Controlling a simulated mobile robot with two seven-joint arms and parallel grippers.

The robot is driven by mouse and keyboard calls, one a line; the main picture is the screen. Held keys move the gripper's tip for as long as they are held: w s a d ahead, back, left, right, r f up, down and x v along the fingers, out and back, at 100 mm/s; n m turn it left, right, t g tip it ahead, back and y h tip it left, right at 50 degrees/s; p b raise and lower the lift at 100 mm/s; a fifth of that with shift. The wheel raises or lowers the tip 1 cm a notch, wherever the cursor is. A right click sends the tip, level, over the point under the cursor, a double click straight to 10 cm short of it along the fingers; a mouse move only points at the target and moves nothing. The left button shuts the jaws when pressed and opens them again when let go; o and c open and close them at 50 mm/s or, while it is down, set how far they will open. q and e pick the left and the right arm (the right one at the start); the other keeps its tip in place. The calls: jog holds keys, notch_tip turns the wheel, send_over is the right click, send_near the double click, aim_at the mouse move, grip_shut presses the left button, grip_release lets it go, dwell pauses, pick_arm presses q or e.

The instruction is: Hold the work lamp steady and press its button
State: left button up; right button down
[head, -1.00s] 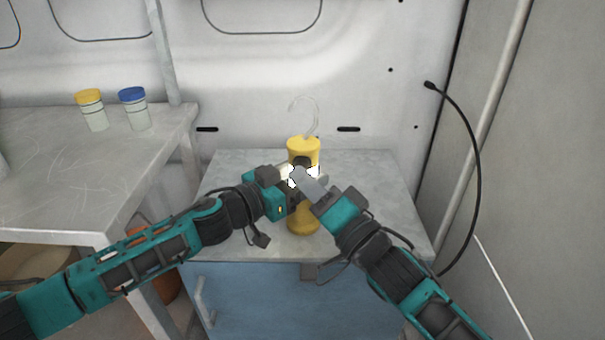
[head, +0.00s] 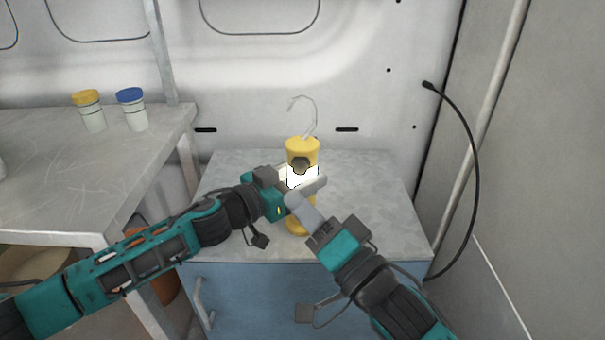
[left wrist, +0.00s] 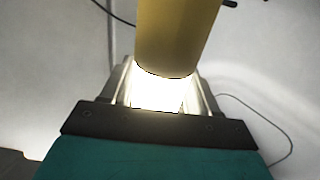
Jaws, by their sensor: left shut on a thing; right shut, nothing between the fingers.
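The yellow work lamp (head: 302,147) stands upright on the grey cabinet top, with a hook at its top. Its front panel glows bright white, with a dark round part above it. My left gripper (head: 303,184) is shut on the lamp around its middle. In the left wrist view the lamp's yellow body (left wrist: 176,35) rises between the fingers, and bright light shows there. My right gripper (head: 291,201) is shut and empty, just in front of the lamp's lower part, below the left fingers. The button cannot be made out clearly.
The cabinet top (head: 375,200) is clear around the lamp. A table (head: 60,160) at left holds a yellow-lidded jar (head: 90,110) and a blue-lidded jar (head: 133,110). A black cable (head: 477,170) hangs along the right wall.

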pick_arm(q)
jog(key=o, duration=1.6)
jog(key=shift+a, duration=0.15)
